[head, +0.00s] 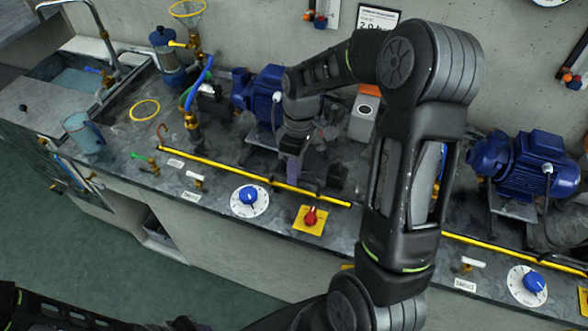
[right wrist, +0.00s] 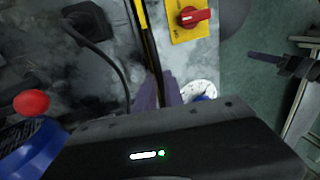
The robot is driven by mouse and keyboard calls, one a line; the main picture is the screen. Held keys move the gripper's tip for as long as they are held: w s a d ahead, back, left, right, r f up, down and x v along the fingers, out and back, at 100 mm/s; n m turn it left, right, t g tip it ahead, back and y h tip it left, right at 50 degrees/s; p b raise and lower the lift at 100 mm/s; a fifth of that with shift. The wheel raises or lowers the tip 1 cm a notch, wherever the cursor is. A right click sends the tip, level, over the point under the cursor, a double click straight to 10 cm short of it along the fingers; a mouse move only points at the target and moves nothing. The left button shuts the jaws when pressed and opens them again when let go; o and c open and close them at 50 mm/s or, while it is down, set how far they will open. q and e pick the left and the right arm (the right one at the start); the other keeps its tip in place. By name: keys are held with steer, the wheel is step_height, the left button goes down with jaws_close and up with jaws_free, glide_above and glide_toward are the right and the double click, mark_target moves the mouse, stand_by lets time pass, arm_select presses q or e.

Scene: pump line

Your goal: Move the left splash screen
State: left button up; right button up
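The left splash screen shows in the head view as a long yellow edge strip (head: 240,177) along the bench's front; its clear pane, if any, is hard to make out. In the right wrist view its yellow edge (right wrist: 142,14) runs down towards my right gripper. My right gripper (head: 293,165) is at the strip's middle, pointing down. In the right wrist view its purple fingers (right wrist: 154,92) lie on both sides of a thin dark line; I cannot tell whether they touch it. What seems to be my left gripper (right wrist: 272,60) is over the floor, its finger gap unclear.
A red-knobbed yellow switch plate (head: 310,219) and a blue dial (head: 248,198) sit in front of the strip. Blue pumps (head: 258,90), a valve with hoses (head: 193,120) and a clear jug (head: 84,133) stand on the bench. Another yellow strip (head: 515,255) lies further right.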

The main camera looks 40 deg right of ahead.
steer(key=o, duration=0.4)
step_height(320, 180, up, 8)
steer(key=d, duration=0.1)
steer(key=shift+w+d+f+b, duration=0.15)
steer(key=shift+w+f+b, duration=0.05)
steer(key=shift+w+b, duration=0.25)
stand_by(0.4)
